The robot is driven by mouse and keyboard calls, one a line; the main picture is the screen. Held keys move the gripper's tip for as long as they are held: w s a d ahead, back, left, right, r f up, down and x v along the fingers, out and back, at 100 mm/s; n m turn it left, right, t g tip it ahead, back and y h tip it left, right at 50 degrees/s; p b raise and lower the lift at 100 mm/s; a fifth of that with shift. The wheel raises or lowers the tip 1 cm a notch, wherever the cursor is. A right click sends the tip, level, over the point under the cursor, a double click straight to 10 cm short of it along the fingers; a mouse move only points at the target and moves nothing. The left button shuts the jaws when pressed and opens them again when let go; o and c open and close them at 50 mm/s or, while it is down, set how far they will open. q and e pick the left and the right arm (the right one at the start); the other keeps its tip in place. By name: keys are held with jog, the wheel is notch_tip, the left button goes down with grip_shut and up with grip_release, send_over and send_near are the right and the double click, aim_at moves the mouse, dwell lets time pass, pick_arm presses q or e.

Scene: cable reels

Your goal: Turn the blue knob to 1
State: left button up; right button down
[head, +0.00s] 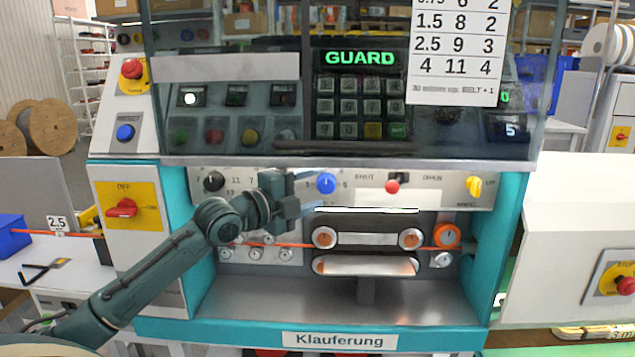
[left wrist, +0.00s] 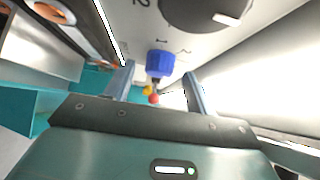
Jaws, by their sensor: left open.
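The blue knob (head: 326,184) sits on the pale panel strip below the glass guard, right of a black knob. In the left wrist view the blue knob (left wrist: 159,63) shows ahead, between the two fingers and close to their tips. My left gripper (head: 308,188) is open just left of the blue knob, its fingers pointing right; it also shows in the left wrist view (left wrist: 158,85). I cannot tell whether a finger touches the knob. Small scale digits stand around the knob; its exact setting is hard to read. My right gripper is not in view.
The black knob (head: 213,182), a red knob (head: 392,186) and a yellow knob (head: 474,187) share the strip. The glass guard's lower edge (head: 300,163) runs just above. Rollers (head: 410,238) with an orange cable lie below.

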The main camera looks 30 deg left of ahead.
pick_arm(q)
jog(key=shift+x, duration=0.9)
jog(key=shift+c, duration=0.4)
jog(key=c, duration=0.9)
